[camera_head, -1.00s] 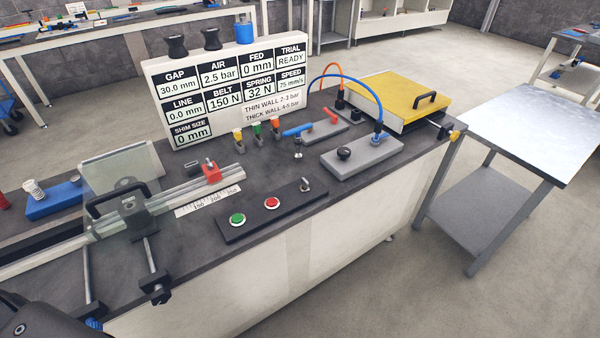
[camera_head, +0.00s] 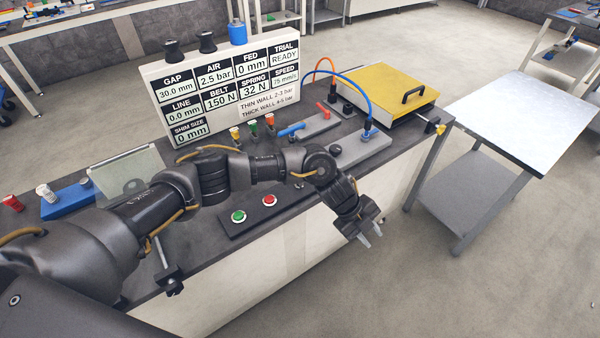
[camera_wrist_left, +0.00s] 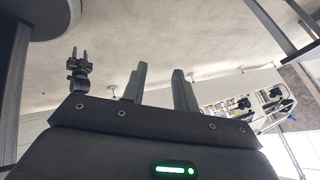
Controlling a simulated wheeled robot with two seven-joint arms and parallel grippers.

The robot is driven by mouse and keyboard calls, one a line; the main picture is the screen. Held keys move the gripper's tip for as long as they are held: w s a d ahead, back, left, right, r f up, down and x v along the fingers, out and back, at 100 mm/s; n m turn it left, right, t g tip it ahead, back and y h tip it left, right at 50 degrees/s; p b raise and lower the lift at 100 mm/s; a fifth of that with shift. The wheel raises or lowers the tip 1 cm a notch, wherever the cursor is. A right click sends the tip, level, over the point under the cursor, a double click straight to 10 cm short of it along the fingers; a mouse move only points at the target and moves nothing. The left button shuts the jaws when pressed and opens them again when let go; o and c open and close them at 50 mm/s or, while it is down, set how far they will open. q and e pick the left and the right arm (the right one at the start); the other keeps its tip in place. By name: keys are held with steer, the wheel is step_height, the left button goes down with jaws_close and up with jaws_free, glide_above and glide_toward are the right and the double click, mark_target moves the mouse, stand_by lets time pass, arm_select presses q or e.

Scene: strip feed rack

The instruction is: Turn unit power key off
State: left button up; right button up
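The panel's green button (camera_head: 238,216) and red button (camera_head: 269,200) show. My left gripper (camera_head: 370,236) hangs past the bench's front edge, right of the panel, pointing down and right. Its fingers are apart and empty, as the left wrist view (camera_wrist_left: 158,84) also shows. What looks like my right gripper (camera_wrist_left: 78,54) is small at the left of the wrist view, its two fingers apart.
A display board (camera_head: 160,95) stands behind the panel; its trial field reads READY. A grey valve block (camera_head: 362,150) with a blue hose and a yellow-lidded box (camera_head: 385,88) are farther right. A metal side table (camera_head: 530,115) stands right; the floor between is clear.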

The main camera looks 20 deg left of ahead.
arm_select(q)
steer(key=w+a+r+y, duration=0.2)
steer(key=w+a+r, duration=0.25)
steer(key=a, duration=0.35)
steer(key=w+a+r+y+p, duration=0.1)
steer(key=w+a+r+y, duration=0.2)
steer(key=a+r, duration=0.3)
steer(key=w+a+r+y, duration=0.2)
steer(key=w+a+r, duration=0.15)
steer(key=a, duration=0.55)
steer(key=shift+n, duration=0.4)
steer(key=f+p, duration=0.1)
steer(key=f, duration=0.3)
steer(key=f+p, duration=0.2)
steer(key=f, duration=0.2)
steer(key=shift+w+d+f, duration=0.1)
steer(key=shift+w+f, duration=0.1)
steer(key=shift+f, duration=0.85)
steer(key=shift+c, duration=0.4)
jaws_close()
